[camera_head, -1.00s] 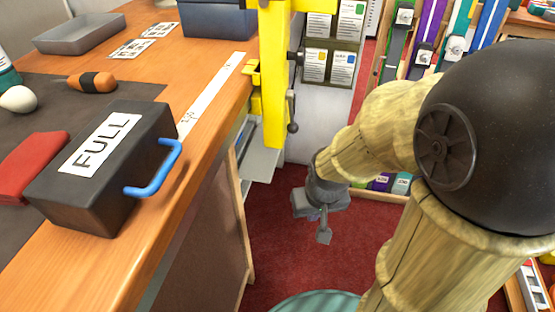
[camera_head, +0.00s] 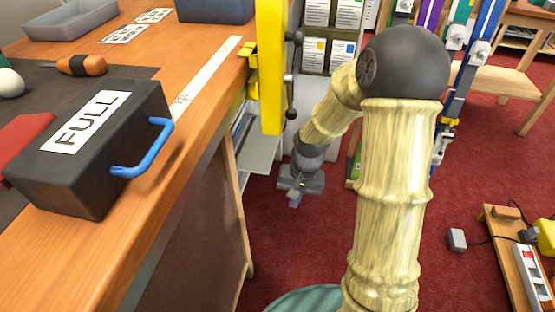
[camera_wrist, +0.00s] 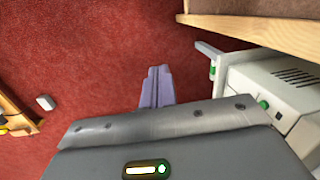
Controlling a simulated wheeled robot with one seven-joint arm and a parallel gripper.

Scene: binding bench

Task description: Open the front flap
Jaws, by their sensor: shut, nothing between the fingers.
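My gripper (camera_head: 295,200) hangs low beside the right side of the bench, above the red floor. In the wrist view its two fingers (camera_wrist: 157,86) lie together with nothing between them. An off-white machine (camera_wrist: 262,92) with dark vent slots and a green button stands to the right of the fingers, under a wooden edge. A thin pale panel (camera_wrist: 210,50) with a green spot sticks out from its far side; I cannot tell for sure whether this is the front flap. The fingers are apart from the machine. In the head view a pale grey shelf-like part (camera_head: 262,152) shows under the bench.
A black box marked FULL (camera_head: 65,178) with a blue handle sits on the wooden bench (camera_head: 190,135). A yellow upright (camera_head: 270,70) stands at the bench's edge. A power strip (camera_head: 532,275) lies at the right. Red carpet (camera_head: 455,185) is open between.

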